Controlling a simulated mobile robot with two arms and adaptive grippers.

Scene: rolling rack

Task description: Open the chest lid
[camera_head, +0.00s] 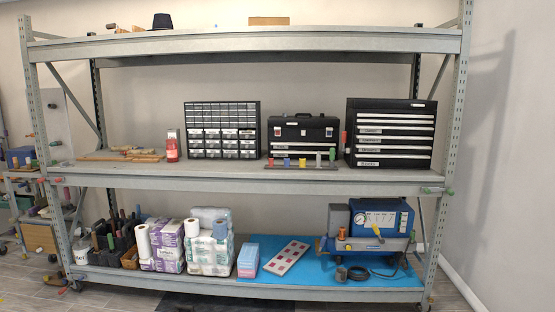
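A black tool chest (302,144) with a carrying handle on top and drawer fronts stands on the middle shelf, right of centre. Its lid (302,121) looks shut, with a latch near each end of its front. A low strip with several small coloured items stands close in front and overlaps the chest's lower front. Neither of my grippers is in view.
A black small-parts cabinet (222,130) stands left of the chest and a larger black drawer cabinet (391,133) right of it. The upper shelf (245,44) runs above, with open space between.

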